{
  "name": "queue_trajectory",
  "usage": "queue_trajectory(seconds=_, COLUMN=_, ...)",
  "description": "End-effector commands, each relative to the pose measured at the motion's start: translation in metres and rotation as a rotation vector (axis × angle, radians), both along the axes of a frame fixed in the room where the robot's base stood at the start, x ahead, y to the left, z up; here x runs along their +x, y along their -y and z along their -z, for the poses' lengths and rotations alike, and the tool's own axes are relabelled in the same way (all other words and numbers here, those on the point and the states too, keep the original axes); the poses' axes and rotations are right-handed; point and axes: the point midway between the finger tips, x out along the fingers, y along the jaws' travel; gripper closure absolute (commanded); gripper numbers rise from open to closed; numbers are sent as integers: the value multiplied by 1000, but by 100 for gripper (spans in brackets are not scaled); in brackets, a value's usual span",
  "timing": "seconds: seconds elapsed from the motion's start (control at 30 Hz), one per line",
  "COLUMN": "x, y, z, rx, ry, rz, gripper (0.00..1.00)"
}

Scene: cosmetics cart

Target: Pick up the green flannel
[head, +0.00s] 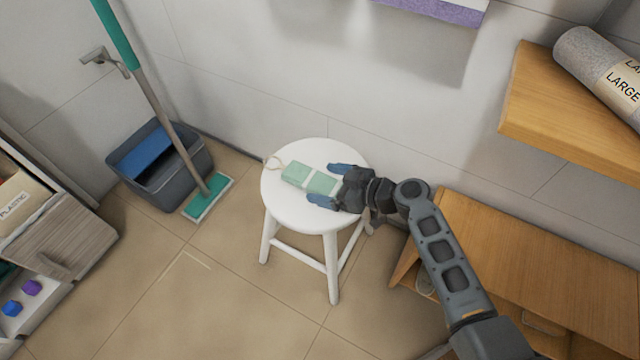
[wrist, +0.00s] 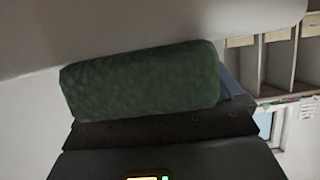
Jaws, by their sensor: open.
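The green flannel (head: 295,173) lies on the seat of a white round stool (head: 285,208) in the head view. It looks like a pale green roll with a white band across its middle and a thin cord loop at its left end. My gripper (head: 320,183) comes in from the right with its blue fingers spread, one on each side of the flannel's right end. In the wrist view the textured green flannel (wrist: 142,82) fills the space just ahead of my gripper's palm, with a blue finger partly visible at its right. Whether the fingers touch it I cannot tell.
A grey bucket (head: 183,178) and a mop (head: 208,194) stand left of the stool. A wooden bench (head: 520,262) is close on the right, below a wooden shelf (head: 545,110) holding a grey roll (head: 588,55). A purple-edged towel (head: 440,9) hangs above. Floor in front is clear.

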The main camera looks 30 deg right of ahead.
Motion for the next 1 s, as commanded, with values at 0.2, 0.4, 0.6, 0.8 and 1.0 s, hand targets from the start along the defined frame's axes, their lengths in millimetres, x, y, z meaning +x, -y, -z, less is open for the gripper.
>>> queue_trajectory(seconds=0.2, x=5, y=-4, z=3, rx=-1, ry=-1, rz=0, gripper=6)
queue_trajectory(seconds=0.4, x=5, y=-4, z=3, rx=-1, ry=-1, rz=0, gripper=15)
queue_trajectory(seconds=0.6, x=5, y=-4, z=3, rx=-1, ry=-1, rz=0, gripper=34)
queue_trajectory(seconds=0.8, x=5, y=-4, z=3, rx=-1, ry=-1, rz=0, gripper=53)
queue_trajectory(seconds=1.0, x=5, y=-4, z=3, rx=0, ry=0, rz=0, gripper=68)
